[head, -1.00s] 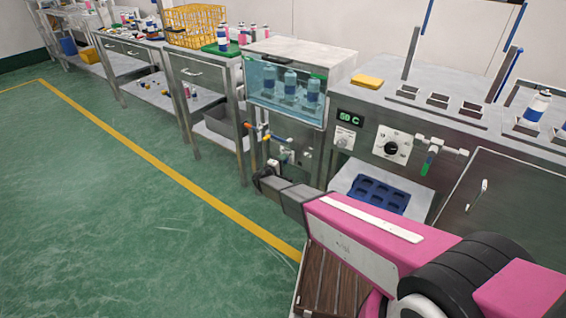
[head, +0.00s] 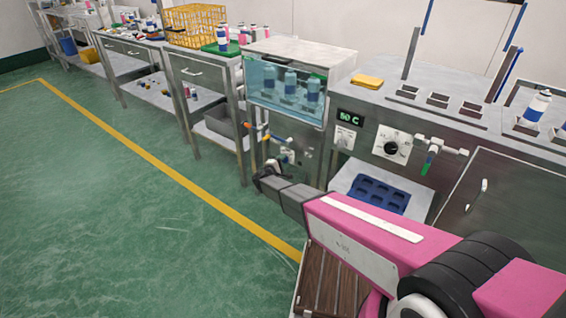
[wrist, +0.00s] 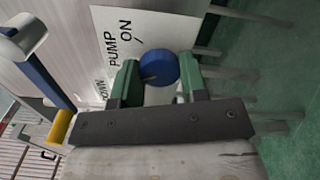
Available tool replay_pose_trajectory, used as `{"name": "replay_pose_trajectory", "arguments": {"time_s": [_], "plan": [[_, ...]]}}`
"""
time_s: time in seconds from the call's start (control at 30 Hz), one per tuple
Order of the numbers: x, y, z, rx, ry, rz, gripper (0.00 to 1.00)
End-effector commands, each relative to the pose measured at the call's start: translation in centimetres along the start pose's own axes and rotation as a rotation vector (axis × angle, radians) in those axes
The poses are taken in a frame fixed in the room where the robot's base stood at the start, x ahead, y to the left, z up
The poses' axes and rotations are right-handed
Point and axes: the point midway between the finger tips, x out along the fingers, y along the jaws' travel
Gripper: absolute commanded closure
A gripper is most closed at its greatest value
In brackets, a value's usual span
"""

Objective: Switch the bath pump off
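The bath pump control shows in the wrist view as a round blue knob (wrist: 158,67) beside a white plate (wrist: 148,28) lettered "PUMP" and "ON". The word "DOWN" is partly visible at the plate's left. My gripper (wrist: 157,82) has its two green fingers on either side of the knob, very close to it. I cannot tell whether they press on it. In the head view my gripper (head: 268,174) is at the front of the water bath (head: 286,88), low by its pipes and valves. The knob is not clear there.
A blue-handled lever (wrist: 45,75) and a yellow part (wrist: 60,126) are close to my gripper at left. A counter with a lit temperature display (head: 350,119), a dial (head: 391,147) and a green-handled valve (head: 430,158) stands to the right. The green floor (head: 110,200) in front is clear.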

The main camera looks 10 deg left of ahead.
Motion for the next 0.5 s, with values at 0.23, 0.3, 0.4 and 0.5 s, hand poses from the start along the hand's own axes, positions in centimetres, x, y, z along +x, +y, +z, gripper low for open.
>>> {"name": "replay_pose_trajectory", "arguments": {"time_s": [0.23, 0.3, 0.4, 0.5], "plan": [[-0.1, -0.1, 0.0, -0.001, 0.002, -0.001, 0.35], [-0.1, 0.0, 0.0, 0.0, 0.002, -0.001, 0.35], [-0.2, 0.0, 0.0, 0.0, 0.002, 0.0, 0.35], [-1.1, 0.0, 0.0, 0.0, 0.002, 0.0, 0.35]]}}
